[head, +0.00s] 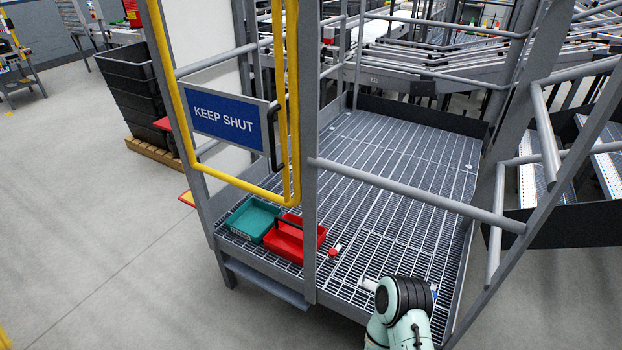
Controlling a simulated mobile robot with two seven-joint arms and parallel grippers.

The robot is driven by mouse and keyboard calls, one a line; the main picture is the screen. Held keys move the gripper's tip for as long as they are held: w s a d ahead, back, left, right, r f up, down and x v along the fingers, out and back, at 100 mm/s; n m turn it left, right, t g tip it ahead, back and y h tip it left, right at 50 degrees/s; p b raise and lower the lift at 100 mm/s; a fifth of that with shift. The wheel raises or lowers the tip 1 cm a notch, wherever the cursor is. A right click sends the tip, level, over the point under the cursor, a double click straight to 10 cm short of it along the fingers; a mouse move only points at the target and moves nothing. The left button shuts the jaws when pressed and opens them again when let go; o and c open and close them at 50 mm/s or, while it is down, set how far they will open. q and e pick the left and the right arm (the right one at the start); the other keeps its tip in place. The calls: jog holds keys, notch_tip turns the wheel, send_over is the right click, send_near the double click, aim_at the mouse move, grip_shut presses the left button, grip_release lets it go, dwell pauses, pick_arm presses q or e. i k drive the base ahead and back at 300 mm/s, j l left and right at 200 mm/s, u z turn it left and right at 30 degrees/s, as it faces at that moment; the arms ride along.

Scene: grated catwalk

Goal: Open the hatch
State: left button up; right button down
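A yellow-framed gate (235,188) stands upright between two grey posts at the catwalk's left side. It carries a blue sign (222,117) reading KEEP SHUT and appears closed. A dark handle-like part (272,140) is at the sign's right edge. The grated floor (395,170) lies flat behind the railing; I cannot clearly pick out a separate hatch lid in it. My mint and black arm shows at the bottom right, over the near end of the grating. Neither gripper's fingers can be seen.
A teal bin (248,219) and a red tote (309,239) sit on the grating near the gate. A small red and white item (335,250) lies beside them. Grey rails (415,197) cross the near side.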

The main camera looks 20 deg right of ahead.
aim_at(371, 257)
jog(key=z, duration=1.55)
jog(key=i+j+u, duration=0.15)
jog(key=i+j, duration=0.15)
jog(key=i, duration=0.2)
jog(key=i+j+u, duration=0.15)
jog(key=i, duration=0.35)
jog(key=j, duration=0.1)
